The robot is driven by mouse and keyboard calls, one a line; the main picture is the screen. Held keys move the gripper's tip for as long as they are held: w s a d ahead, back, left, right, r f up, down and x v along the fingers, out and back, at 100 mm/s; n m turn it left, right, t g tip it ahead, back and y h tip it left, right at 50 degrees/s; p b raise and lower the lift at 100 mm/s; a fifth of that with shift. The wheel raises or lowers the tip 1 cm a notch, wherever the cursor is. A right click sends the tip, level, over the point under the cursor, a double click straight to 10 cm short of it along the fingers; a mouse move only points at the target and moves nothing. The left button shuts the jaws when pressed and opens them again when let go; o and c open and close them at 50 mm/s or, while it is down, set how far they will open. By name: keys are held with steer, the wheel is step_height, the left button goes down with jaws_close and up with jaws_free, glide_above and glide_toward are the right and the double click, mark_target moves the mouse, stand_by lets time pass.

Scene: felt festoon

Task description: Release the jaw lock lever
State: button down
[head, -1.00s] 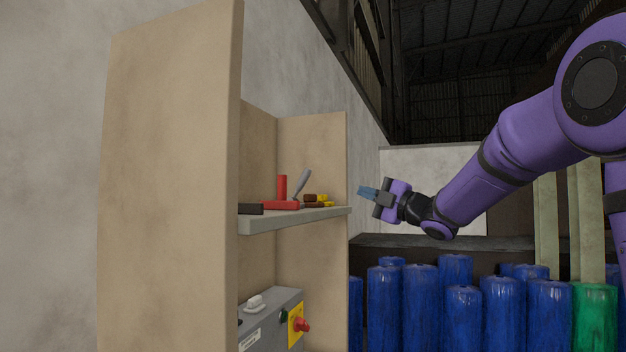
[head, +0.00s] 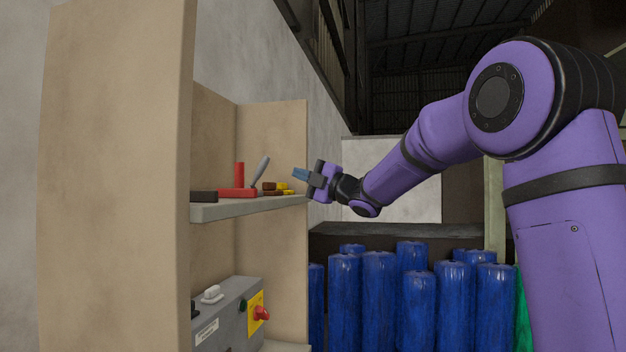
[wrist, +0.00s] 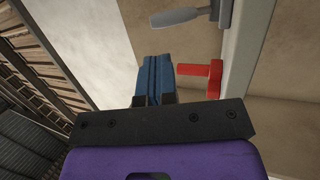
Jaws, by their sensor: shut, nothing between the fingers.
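The grey lever (head: 261,168) stands tilted on the shelf, its upper end leaning right, just right of a red fixture (head: 238,192) with an upright red post. In the wrist view a grey lever with a rounded handle (wrist: 175,17) shows at the top, joined to a grey bracket. A red piece with a post (wrist: 213,78) lies below it. My gripper (head: 298,174) is to the right of the lever, apart from it, its blue fingers pointing left. In the wrist view the blue fingers (wrist: 154,78) are together and empty.
Brown and yellow blocks (head: 276,188) sit on the shelf (head: 235,209) between lever and gripper. A black block (head: 203,197) lies at left. A tan side panel (head: 115,180) stands at left. Below is a grey control box (head: 228,318) with a red button. Blue cylinders (head: 378,300) stand behind.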

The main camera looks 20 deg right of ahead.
mark_target(266, 157)
steer(key=x, duration=0.8)
steer(key=shift+s, duration=0.1)
steer(key=shift+r, duration=0.15)
steer(key=shift+w+a+r+n+g+h, duration=0.5)
steer(key=shift+a+r+g+h, duration=0.35)
steer(key=shift+g, duration=0.35)
steer(key=shift+w+a+r, duration=0.2)
steer(key=shift+w+a, duration=0.05)
steer(key=shift+w, duration=0.05)
steer(key=shift+w+a+r, duration=0.25)
steer(key=shift+w+a, duration=0.15)
steer(key=shift+a, duration=0.15)
steer(key=shift+w+a+r, duration=0.3)
steer(key=shift+w+a, duration=0.05)
steer(key=shift+a, duration=0.2)
steer(key=shift+s+a+x, duration=0.1)
steer(key=shift+x, duration=0.95)
steer(key=shift+s+a+x, duration=0.1)
steer(key=shift+a+x, duration=0.05)
steer(key=shift+x, duration=0.9)
steer(key=shift+f, duration=0.1)
